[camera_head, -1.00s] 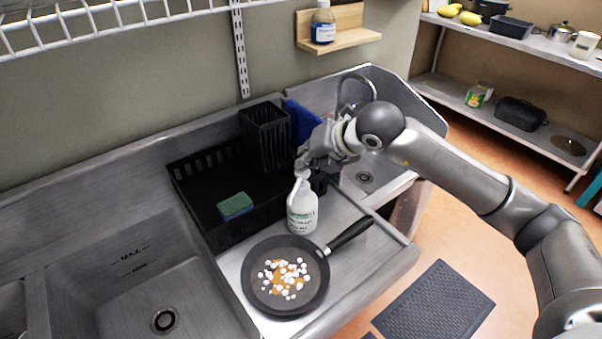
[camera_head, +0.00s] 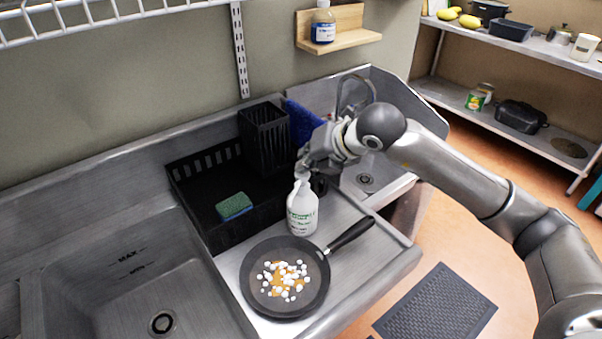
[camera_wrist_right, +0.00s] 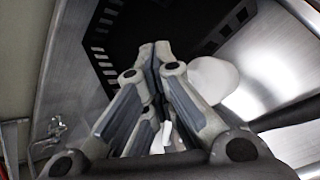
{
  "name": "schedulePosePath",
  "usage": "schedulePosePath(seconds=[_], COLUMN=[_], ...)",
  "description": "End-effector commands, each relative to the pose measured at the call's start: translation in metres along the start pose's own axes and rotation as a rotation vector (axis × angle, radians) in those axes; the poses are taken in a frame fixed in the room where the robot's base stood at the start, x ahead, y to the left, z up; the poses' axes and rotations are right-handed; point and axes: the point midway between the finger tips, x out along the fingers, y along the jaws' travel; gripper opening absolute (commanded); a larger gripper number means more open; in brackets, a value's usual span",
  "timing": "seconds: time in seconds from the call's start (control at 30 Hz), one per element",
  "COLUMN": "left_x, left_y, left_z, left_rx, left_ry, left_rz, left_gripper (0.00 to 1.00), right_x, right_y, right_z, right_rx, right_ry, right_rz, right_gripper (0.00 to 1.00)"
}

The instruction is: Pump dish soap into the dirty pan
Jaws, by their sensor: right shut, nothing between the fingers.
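The dirty pan (camera_head: 262,290) is a dark frying pan on the steel counter, its handle pointing to the upper right. Orange residue and several white blobs (camera_head: 285,280) lie in it. My left gripper is out of view.
A black dish rack (camera_head: 200,190) with a green and blue sponge (camera_head: 234,206) and a black cutlery holder (camera_head: 265,140) stands behind the bottle. A sink (camera_head: 125,290) is at left, with another at the back right. A wooden shelf (camera_head: 340,40) holds another bottle.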

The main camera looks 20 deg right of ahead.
Motion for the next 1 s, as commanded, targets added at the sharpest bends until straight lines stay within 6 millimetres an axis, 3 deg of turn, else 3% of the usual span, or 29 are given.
schedulePosePath(seconds=[1.0], left_x=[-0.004], left_y=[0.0], left_z=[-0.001], left_rx=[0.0], left_ry=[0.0], left_rz=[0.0], left_gripper=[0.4], right_x=[-0.013], right_y=[0.01], right_z=[0.01], right_rx=[0.0], right_ry=[0.0], right_rz=[0.0], right_gripper=[0.0])
